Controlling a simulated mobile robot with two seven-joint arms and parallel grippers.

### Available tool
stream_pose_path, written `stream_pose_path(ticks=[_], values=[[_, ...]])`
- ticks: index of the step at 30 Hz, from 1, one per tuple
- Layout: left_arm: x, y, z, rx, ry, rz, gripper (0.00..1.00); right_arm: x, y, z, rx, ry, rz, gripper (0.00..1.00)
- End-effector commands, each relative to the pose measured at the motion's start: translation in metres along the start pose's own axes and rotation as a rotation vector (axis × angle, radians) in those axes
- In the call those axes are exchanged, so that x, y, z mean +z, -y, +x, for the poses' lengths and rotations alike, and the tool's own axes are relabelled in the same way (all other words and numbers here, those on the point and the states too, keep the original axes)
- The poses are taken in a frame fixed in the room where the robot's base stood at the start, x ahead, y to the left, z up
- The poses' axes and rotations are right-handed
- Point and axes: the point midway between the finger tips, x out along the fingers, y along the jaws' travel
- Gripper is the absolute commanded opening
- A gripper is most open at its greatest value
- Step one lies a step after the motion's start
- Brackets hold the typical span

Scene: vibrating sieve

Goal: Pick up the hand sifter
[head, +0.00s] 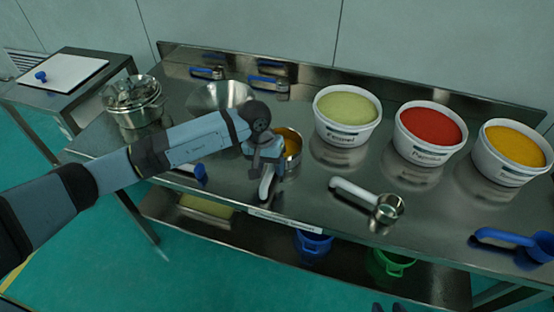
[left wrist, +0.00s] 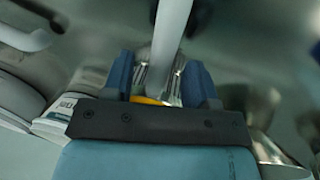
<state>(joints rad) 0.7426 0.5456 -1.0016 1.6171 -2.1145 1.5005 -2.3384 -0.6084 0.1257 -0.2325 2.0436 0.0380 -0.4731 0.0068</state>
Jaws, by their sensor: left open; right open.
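The hand sifter, a metal cup (head: 292,146) with yellow powder inside and a pale handle (head: 267,184), is at the middle of the steel table, partly hidden by my left gripper (head: 266,168). In the left wrist view the pale handle (left wrist: 167,45) runs between the two blue fingers of my left gripper (left wrist: 163,80). These fingers are open, one on each side of the handle; contact cannot be told. Part of the metal cup with yellow shows behind the gripper body. The two dark tips of my right gripper (head: 388,308) show apart at the bottom edge, well away from the sifter.
Tubs of green (head: 347,115), red (head: 430,135) and orange powder (head: 513,153) stand at the right. A white-handled metal scoop (head: 385,208) and a blue scoop (head: 515,239) lie near the front edge. A metal bowl (head: 219,96) and stacked sieves (head: 135,100) stand left.

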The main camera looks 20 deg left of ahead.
Motion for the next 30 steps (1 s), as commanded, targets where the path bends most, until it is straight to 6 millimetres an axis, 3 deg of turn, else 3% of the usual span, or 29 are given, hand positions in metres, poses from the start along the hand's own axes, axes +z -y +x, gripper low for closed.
stream_pose_path(ticks=[5,12,13,18,20,30], values=[[0.0,0.0,0.02,0.001,0.002,-0.001,0.53,0.0,0.004,-0.002,-0.004,-0.001,0.004,0.43],[0.0,0.0,0.023,0.0,0.0,0.0,0.53,-0.003,0.004,0.0,-0.003,-0.007,0.007,0.43],[0.0,0.0,0.023,0.0,0.0,0.0,0.5,-0.003,0.004,0.0,-0.003,-0.008,0.007,0.43],[0.0,0.0,0.023,0.0,0.0,0.0,0.11,-0.005,0.003,0.001,-0.001,-0.009,0.006,0.43],[0.0,0.0,0.023,0.0,0.0,0.0,0.0,-0.005,0.002,0.001,0.0,-0.01,0.006,0.43],[0.0,0.0,0.02,0.0,-0.001,0.0,0.0,-0.005,-0.001,0.001,0.002,-0.01,-0.002,0.43]])
